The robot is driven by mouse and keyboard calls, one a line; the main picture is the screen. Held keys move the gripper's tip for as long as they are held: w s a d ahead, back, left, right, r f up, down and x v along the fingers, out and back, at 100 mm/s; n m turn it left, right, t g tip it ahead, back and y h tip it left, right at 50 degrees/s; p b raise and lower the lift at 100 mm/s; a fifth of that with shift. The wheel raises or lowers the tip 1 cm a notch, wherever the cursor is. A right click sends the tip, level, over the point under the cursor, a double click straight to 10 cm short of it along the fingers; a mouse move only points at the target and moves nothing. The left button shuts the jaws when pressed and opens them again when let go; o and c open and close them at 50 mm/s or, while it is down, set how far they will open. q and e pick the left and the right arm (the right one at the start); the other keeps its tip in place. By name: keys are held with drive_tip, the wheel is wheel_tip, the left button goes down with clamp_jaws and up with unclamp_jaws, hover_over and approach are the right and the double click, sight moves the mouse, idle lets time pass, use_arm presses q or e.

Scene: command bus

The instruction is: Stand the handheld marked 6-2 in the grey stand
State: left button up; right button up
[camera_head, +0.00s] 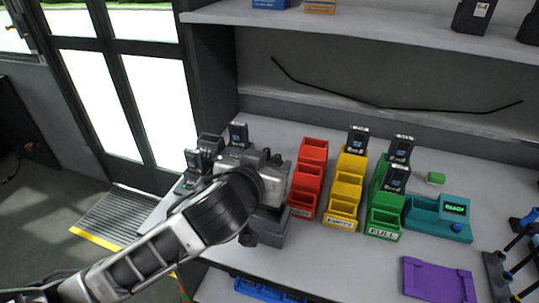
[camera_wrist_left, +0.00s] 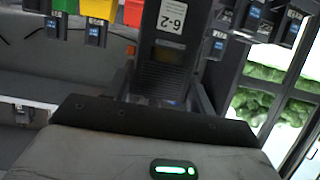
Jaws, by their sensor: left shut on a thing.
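The handheld marked 6-2 (camera_wrist_left: 168,62) is in the left wrist view, dark with a white label, between my fingers. My left gripper (camera_wrist_left: 165,98) is shut on it. In the head view my left gripper (camera_head: 262,168) is over the left part of the counter, and the handheld is mostly hidden by the gripper and wrist. A dark grey block (camera_head: 268,232), which may be the grey stand, shows partly below and right of the wrist; its top is largely covered. I cannot tell whether the handheld touches it. My right gripper is not in view.
Red (camera_head: 307,180), yellow (camera_head: 345,190) and green (camera_head: 384,218) bin rows stand right of my gripper, some holding dark batteries or devices. Further right are a teal unit (camera_head: 438,218) reading READY and a purple tray (camera_head: 438,281). Dark devices (camera_head: 238,134) stand behind my wrist.

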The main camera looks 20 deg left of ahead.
use_arm(q)
drive_tip(key=shift+s+f+b, duration=0.1)
drive_tip(key=shift+f+b, duration=0.85)
drive_tip(key=shift+b, duration=0.15)
drive_tip(key=shift+f+b, duration=0.7)
drive_tip(key=shift+b, duration=0.1)
drive_tip(key=shift+f+b, duration=0.4)
drive_tip(key=shift+f, duration=0.6)
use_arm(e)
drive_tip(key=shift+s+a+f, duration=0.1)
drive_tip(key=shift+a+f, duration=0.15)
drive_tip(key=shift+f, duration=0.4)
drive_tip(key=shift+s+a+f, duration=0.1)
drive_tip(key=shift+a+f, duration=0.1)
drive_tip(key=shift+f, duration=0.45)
use_arm(q)
drive_tip(key=shift+f+b, duration=0.15)
drive_tip(key=shift+b, duration=0.15)
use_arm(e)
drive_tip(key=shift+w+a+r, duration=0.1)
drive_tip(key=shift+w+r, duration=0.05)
use_arm(q)
drive_tip(key=o, duration=1.5)
